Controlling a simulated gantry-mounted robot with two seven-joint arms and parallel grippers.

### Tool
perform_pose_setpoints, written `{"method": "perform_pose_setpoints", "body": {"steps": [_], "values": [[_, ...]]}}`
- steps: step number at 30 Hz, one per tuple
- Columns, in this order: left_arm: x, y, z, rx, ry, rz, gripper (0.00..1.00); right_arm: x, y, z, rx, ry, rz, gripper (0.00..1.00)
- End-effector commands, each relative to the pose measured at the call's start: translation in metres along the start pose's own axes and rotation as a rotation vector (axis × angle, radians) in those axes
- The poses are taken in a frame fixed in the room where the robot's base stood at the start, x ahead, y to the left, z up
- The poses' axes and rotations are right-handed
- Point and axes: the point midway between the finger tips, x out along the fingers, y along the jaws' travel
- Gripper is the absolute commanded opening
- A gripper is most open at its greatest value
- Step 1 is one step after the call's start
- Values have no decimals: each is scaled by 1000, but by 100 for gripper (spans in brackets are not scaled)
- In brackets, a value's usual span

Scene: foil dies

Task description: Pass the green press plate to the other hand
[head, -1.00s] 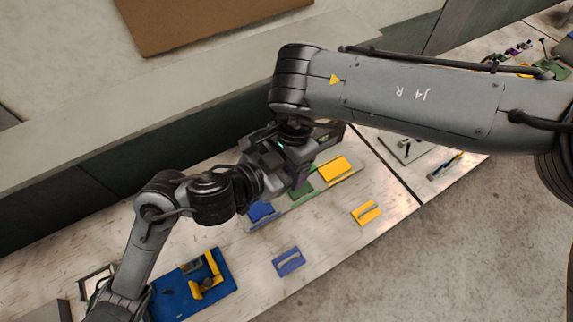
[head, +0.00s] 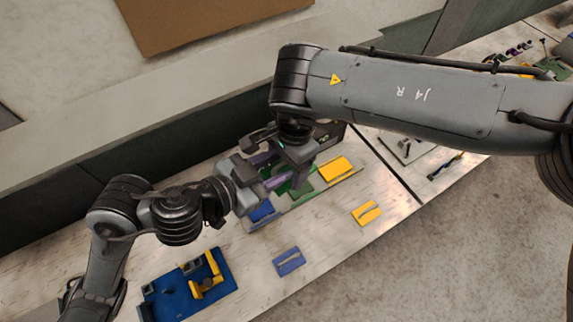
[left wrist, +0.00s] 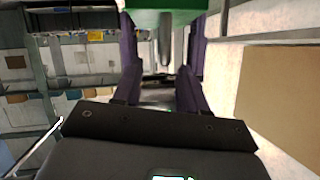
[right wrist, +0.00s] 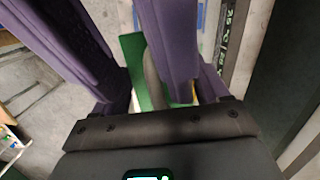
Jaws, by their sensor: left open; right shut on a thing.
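The green press plate shows at the top edge of the left wrist view (left wrist: 168,4), with its grey handle below it. It also shows in the right wrist view (right wrist: 134,65), where the grey handle lies between the fingers. My right gripper (right wrist: 168,75) is shut on the plate, by its handle. My left gripper (head: 272,170) is open close by on the left. Its purple fingers stand apart on either side of the handle in the left wrist view, with a gap visible. In the head view the grippers hide much of the plate.
A strip on the bench carries blue (head: 262,210), green (head: 303,192) and yellow (head: 336,169) blocks below the grippers. A loose blue plate (head: 289,262) and a yellow plate (head: 367,213) lie in front. A blue board (head: 220,282) with a yellow fixture (head: 207,277) is at lower left.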

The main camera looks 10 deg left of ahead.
Motion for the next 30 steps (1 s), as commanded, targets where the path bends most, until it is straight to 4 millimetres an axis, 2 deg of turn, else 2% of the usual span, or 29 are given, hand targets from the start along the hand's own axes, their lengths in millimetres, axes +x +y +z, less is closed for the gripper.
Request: {"method": "perform_pose_setpoints", "body": {"steps": [6, 13, 20, 23, 26, 29, 30], "values": [[-15, 0, 0, 0, 0, -2, 47, -2, -1, 0, 1, 0, -2, 17], [-18, -2, 1, 4, -3, -7, 47, -1, 0, 0, 0, -1, 0, 17], [-25, -19, 19, 109, -19, -56, 47, -1, 0, 0, 0, -1, 1, 17], [-27, -33, 36, 139, -42, -135, 47, -1, 0, 0, 0, -1, 1, 17], [-30, -46, 64, 117, -100, -236, 47, -1, 0, 0, 0, -1, 1, 17], [-31, -43, 102, -4, -189, -312, 47, -1, 0, 0, 0, -1, 1, 17], [-34, -41, 121, -59, -241, -339, 47, -1, 0, 0, 0, -1, 1, 17]]}}
